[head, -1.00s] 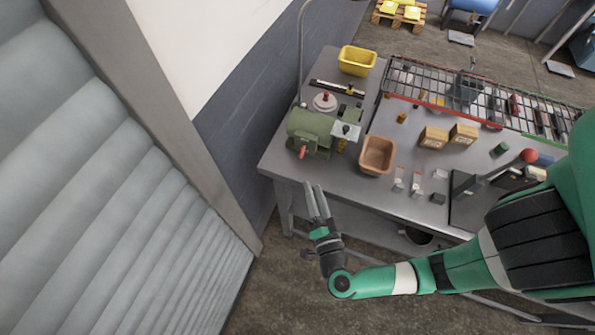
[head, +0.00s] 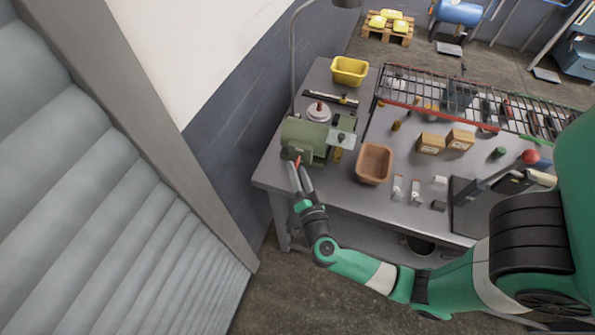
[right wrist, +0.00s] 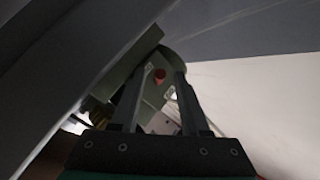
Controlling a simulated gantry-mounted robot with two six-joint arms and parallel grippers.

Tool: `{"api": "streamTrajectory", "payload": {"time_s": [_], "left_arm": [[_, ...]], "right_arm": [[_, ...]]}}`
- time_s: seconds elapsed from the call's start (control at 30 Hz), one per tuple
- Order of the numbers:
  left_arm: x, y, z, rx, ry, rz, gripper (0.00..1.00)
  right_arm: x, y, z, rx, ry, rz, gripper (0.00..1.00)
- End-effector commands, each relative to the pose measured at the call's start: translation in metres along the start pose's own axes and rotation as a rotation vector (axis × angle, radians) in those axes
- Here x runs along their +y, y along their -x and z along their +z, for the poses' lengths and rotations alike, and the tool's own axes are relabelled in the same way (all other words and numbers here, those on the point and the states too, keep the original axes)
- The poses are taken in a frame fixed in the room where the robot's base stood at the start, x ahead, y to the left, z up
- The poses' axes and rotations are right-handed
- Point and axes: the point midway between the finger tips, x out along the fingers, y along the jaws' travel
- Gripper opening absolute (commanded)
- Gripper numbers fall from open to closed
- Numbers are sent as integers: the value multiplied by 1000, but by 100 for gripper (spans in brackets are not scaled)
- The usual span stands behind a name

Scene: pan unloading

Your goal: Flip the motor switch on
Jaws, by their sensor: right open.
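The green motor unit (head: 303,135) stands at the left end of the grey workbench. A small red switch lever (head: 298,160) sticks out from its front. My right gripper (head: 299,170) is open, with its two fingers pointing up at the motor and the tips close to the lever. In the right wrist view, the red lever (right wrist: 160,75) shows between the open fingertips, with the green housing (right wrist: 151,94) behind it. I cannot tell whether either finger touches the lever. My left gripper is not in view.
A brown bin (head: 375,163) stands right of the motor and a yellow bin (head: 349,71) behind it. A lamp pole (head: 293,65) rises beside the motor. A wire rack (head: 440,93) and two cardboard boxes are farther right. Open floor lies before the bench (head: 330,182).

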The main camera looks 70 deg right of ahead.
Motion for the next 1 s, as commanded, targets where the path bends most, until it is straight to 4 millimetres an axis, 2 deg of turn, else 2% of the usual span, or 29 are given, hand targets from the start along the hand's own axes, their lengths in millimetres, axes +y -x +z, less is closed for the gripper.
{"api": "streamTrajectory", "payload": {"time_s": [0.1, 0.33, 0.37, 0.6, 1.0], "left_arm": [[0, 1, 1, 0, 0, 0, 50], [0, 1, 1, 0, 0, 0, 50], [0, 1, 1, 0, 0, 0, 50], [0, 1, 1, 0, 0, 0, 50], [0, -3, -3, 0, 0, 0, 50]], "right_arm": [[0, -7, 0, 1, -1, 0, 45], [0, -8, 0, -1, -1, -1, 45], [0, -8, 0, -1, -1, -1, 42], [0, -7, 0, -1, -1, -1, 0], [-2, -7, -2, -5, -4, 4, 0]]}}
